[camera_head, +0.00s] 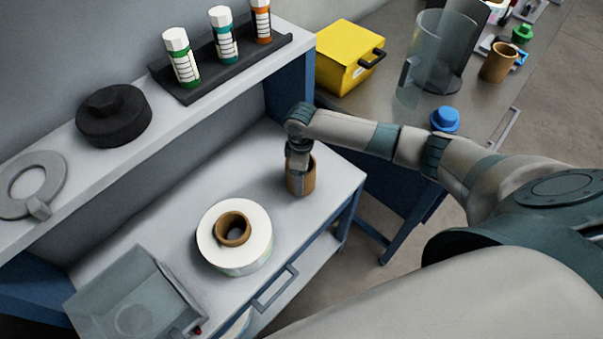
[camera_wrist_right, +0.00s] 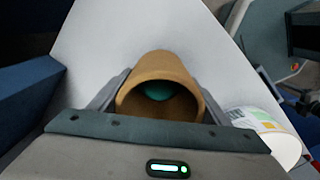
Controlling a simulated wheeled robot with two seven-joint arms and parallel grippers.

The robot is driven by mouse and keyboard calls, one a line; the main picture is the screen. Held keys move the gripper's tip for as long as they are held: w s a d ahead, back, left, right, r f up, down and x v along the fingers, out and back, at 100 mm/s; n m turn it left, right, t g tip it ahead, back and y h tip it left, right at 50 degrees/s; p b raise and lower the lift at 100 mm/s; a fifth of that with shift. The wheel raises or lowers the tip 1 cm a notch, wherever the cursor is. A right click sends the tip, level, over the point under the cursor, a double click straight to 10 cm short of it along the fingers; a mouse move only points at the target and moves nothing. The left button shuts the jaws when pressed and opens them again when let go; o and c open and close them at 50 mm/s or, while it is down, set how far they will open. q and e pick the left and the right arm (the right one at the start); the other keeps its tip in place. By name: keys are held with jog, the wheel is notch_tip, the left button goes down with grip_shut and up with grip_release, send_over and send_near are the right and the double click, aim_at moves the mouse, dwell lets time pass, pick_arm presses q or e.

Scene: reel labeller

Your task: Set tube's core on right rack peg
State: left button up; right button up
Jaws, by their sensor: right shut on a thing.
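My right gripper (camera_head: 299,160) is shut on a brown cardboard core (camera_head: 301,182), near the right end of the light bench top. The core is upright, and I cannot tell whether it touches the bench. In the right wrist view the core (camera_wrist_right: 158,72) is between the two fingers, its open end facing the camera. Something teal (camera_wrist_right: 158,91) shows inside the core; I cannot tell whether it is a peg. No rack peg is clearly visible elsewhere. My left gripper is not in view.
A white label reel (camera_head: 262,240) with a brown core stands on the bench (camera_head: 180,220), left of my gripper. A clear box (camera_head: 135,300) sits nearer. The raised shelf (camera_head: 60,140) holds a black rack (camera_head: 200,92) with capped tubes. A yellow box (camera_head: 345,58) stands behind my arm.

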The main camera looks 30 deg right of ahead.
jog(key=o, duration=1.2)
jog(key=shift+c, duration=0.2)
notch_tip(320, 180, up, 17)
jog(key=b, duration=0.3)
jog(key=shift+r, duration=0.2)
jog(key=shift+s+f, duration=0.1)
jog(key=shift+s, duration=0.05)
dwell(0.3)
